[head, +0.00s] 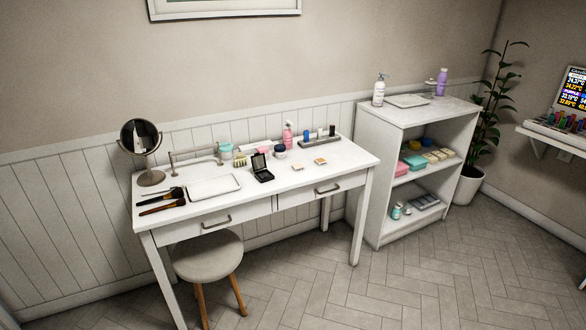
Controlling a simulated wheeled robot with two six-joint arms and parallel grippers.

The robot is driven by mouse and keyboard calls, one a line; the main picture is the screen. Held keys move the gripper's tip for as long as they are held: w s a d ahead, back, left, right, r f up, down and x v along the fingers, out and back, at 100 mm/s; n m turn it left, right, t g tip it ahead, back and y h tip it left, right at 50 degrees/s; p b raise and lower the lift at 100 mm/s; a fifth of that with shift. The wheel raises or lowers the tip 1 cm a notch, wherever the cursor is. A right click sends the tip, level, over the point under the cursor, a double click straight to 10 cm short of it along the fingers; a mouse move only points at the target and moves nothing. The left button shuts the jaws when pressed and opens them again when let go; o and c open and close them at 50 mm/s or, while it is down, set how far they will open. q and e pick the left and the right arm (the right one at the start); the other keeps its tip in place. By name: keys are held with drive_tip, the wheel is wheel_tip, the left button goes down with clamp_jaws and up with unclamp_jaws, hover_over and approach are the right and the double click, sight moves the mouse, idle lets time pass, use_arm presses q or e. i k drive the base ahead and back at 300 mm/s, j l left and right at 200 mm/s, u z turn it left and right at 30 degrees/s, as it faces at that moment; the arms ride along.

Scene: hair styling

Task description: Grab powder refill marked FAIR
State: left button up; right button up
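Two small tan squares that look like powder refills lie on the white dressing table (345,155). The left one (298,167) and the right one (319,162) sit apart on the bare tabletop, right of the middle. They are too small for me to read any marking, so I cannot tell which says FAIR. An open black compact (263,176) with its lid raised stands to their left. Neither of my grippers shows in the head view.
A white tray (213,188), brushes (163,207) and a round mirror (140,137) are on the table's left. Jars, a pink bottle (287,136) and a dark rack (320,141) line its back. A stool (208,256) stands in front; a shelf unit (400,215) stands right.

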sight(298, 166)
drive_tip(key=i+l+u, duration=0.6)
drive_tip(key=u, duration=0.2)
drive_tip(key=l, duration=0.1)
